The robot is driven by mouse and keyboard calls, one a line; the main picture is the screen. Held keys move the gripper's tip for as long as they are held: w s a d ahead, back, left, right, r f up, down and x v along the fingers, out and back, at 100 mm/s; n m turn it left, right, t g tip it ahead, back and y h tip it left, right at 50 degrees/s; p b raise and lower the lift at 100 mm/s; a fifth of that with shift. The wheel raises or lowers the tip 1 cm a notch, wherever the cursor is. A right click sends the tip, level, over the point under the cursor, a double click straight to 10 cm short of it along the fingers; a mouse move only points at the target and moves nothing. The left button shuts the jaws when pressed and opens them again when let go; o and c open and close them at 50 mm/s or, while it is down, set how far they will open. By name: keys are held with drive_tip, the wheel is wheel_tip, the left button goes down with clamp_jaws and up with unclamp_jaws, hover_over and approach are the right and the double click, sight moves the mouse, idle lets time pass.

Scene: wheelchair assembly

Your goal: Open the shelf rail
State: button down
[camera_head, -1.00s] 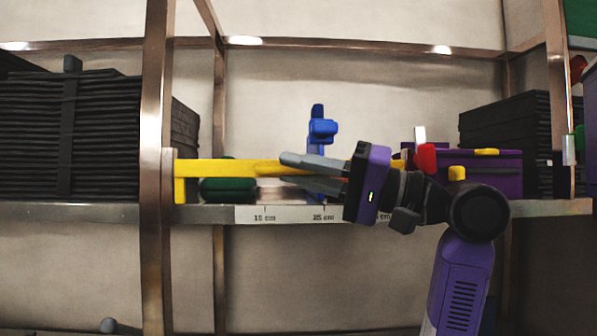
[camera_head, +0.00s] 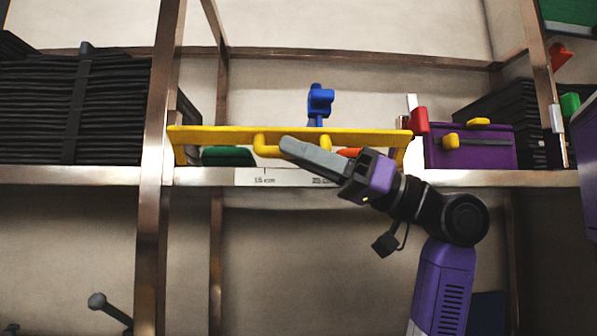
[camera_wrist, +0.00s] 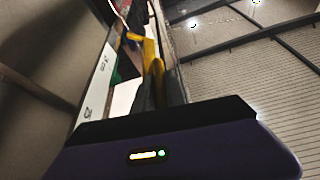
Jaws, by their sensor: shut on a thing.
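The yellow shelf rail (camera_head: 215,136) runs lengthwise along the front of the middle shelf, its end legs at the shelf edge. In the wrist view, yellow rail parts (camera_wrist: 150,50) extend ahead of my gripper (camera_wrist: 161,72), with yellow between the dark fingers. The exact contact is hidden.
Behind the rail are a green item (camera_head: 228,156), a blue item (camera_head: 320,100) and an orange item (camera_head: 349,152). A purple box (camera_head: 485,155) stands to the right, a red piece (camera_head: 418,121) near the rail's right end. Metal posts (camera_head: 160,100) flank the left.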

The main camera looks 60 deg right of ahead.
drive_tip(key=shift+w+d+f+n+g+y+b, duration=0.15)
drive_tip(key=shift+f+n+g+y+b, duration=0.3)
drive_tip(key=shift+f+n+b, duration=0.5)
drive_tip(key=shift+d+f+n+g+y+b, duration=0.1)
drive_tip(key=shift+f+n+g+y+b, duration=0.15)
drive_tip(key=shift+f+n+y+b, duration=0.65)
drive_tip(key=shift+r+n+h+b, duration=0.1)
drive_tip(key=shift+n+h+b, duration=0.15)
drive_tip(key=shift+h+b, duration=0.1)
drive_tip(key=shift+w+d, duration=0.1)
drive_tip(key=c, duration=1.6)
unclamp_jaws()
drive_tip(key=shift+c, duration=0.2)
drive_tip(key=v, duration=0.8)
drive_tip(key=shift+b, duration=0.45)
